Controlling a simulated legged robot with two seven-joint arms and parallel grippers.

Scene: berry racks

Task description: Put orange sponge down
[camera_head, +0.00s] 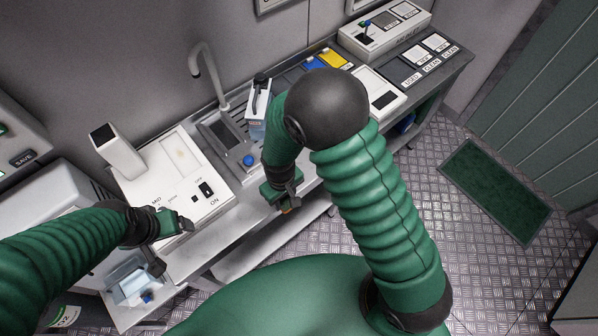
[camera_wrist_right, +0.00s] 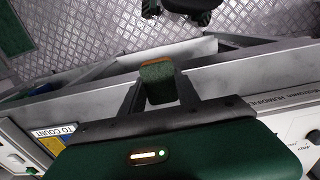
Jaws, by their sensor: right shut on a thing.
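The orange sponge (camera_wrist_right: 158,82) is between the fingers of my right gripper (camera_wrist_right: 160,92) in the right wrist view. It shows a green face and an orange edge. In the head view my right gripper (camera_head: 287,203) is at the front edge of the bench, and only a small orange bit of the sponge (camera_head: 287,209) shows below it. My right gripper is shut on the sponge, apart from the bench top as far as I can tell. My left gripper (camera_head: 170,243) is open and looks empty, by the front of the white device at the left.
The bench holds a white device with switches (camera_head: 185,185), a sink tap (camera_head: 208,70), a blue-and-white carton (camera_head: 257,105) and blue and yellow trays (camera_head: 326,60). A lower shelf (camera_head: 265,245) runs under the bench. A green mat (camera_head: 495,190) lies on the floor at right.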

